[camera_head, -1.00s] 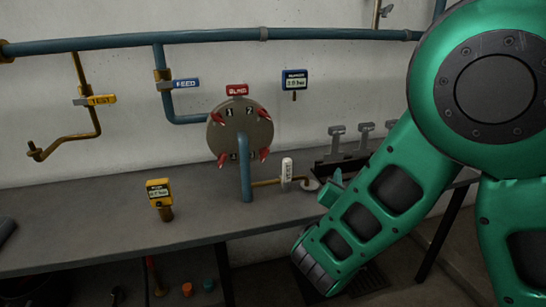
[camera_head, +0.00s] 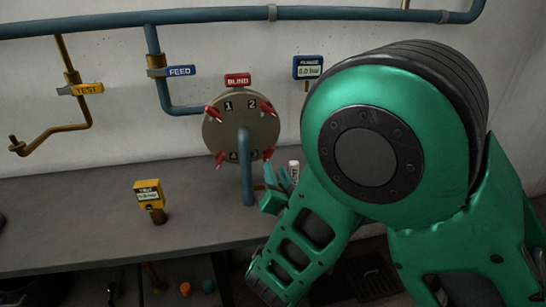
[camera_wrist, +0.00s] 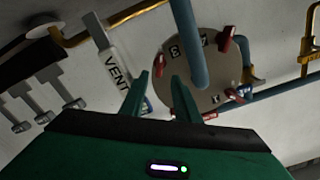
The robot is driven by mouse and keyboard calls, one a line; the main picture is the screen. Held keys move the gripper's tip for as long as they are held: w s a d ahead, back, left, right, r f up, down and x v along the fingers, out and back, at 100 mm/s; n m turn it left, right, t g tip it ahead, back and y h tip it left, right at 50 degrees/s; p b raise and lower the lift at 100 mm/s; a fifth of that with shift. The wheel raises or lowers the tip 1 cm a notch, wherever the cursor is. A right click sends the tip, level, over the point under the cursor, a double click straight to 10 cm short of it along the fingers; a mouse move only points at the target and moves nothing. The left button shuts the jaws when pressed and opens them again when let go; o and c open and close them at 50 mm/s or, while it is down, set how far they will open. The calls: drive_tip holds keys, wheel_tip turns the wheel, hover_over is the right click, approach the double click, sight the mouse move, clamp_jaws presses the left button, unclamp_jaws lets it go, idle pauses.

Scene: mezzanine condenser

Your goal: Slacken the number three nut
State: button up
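The round flange plate (camera_head: 243,122) on the wall carries red wing nuts at its numbered corners. The number three nut (camera_head: 268,154) is at the lower right in the head view. My gripper (camera_head: 271,168) is just below and in front of that nut, so its number label is partly hidden. In the wrist view the plate (camera_wrist: 192,88) shows turned over, and the two fingers of my gripper (camera_wrist: 160,75) stand apart at its near left edge. The gripper is open; I cannot tell whether a finger touches the nut.
A blue pipe (camera_head: 246,180) runs down from the plate's middle to the bench. The white VENT handle (camera_wrist: 115,68) is close beside my fingers. A yellow gauge (camera_head: 149,197) stands on the bench. A blue gauge (camera_head: 308,68) reads 0.0 bar. Feed (camera_head: 180,71) and test (camera_head: 88,89) valves are left.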

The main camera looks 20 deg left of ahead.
sight(271, 156)
drive_tip(key=x, duration=0.8)
drive_tip(key=shift+w, duration=0.2)
drive_tip(key=shift+d, duration=0.1)
clamp_jaws()
